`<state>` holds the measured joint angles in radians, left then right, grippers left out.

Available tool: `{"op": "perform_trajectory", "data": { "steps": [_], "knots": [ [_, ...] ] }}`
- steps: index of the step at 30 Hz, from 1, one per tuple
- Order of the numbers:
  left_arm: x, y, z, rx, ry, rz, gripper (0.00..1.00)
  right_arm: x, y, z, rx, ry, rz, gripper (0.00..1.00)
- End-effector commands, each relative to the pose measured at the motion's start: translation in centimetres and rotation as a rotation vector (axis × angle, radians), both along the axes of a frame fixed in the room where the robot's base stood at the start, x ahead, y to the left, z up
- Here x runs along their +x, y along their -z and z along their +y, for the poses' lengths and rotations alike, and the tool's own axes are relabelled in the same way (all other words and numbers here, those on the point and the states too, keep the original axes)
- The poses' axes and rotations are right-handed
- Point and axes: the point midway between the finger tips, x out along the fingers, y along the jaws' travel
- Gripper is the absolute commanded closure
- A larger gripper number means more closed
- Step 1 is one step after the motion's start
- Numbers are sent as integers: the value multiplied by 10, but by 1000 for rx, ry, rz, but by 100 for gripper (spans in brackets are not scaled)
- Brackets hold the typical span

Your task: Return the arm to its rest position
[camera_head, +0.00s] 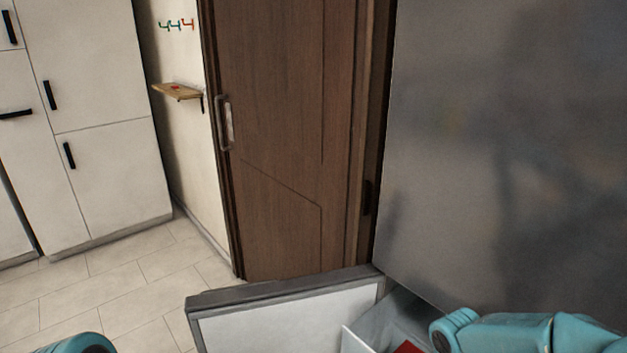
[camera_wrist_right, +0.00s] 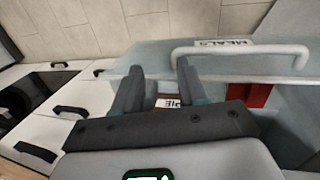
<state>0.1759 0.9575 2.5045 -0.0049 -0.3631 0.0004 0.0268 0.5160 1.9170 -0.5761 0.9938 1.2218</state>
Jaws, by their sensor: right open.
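In the right wrist view, my right gripper (camera_wrist_right: 157,75) is open, its two dark fingers apart. Between the fingers, lower down, a reddish-brown item with a white label (camera_wrist_right: 168,102) shows; I cannot tell the gap between them, and the fingers do not close on it. In the head view my right arm (camera_head: 530,332) comes in teal at the bottom right, over the open drawer; its gripper is hidden below the frame. A teal part of mine also shows at the bottom left. My left gripper is out of view.
A pulled-out drawer with a white inner front (camera_head: 290,325) stands below a large grey metal door (camera_head: 510,140). The wrist view shows a pale handle (camera_wrist_right: 240,52), a "MEALS" label (camera_wrist_right: 223,43) and a red item (camera_wrist_right: 250,96). Tiled floor (camera_head: 110,295) is clear at left.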

Motion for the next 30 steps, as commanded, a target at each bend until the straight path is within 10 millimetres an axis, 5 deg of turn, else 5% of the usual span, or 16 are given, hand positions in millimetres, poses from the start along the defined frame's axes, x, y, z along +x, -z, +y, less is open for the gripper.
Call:
{"op": "perform_trajectory", "data": {
  "steps": [5, 8, 12, 15, 21, 30],
  "knots": [
    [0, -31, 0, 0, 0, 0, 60, -59, 51, 42, 185, -71, 150, 59],
    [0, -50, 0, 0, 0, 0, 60, -112, 82, 83, 369, -134, 204, 59],
    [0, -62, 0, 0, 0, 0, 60, -167, 110, 131, 569, -246, 106, 59],
    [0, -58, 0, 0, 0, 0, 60, -168, 122, 141, 585, -359, -45, 59],
    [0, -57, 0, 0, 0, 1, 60, -131, 127, 134, 504, -571, -283, 59],
    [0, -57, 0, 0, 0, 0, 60, -128, 127, 134, 501, -620, -297, 59]
  ]
}}
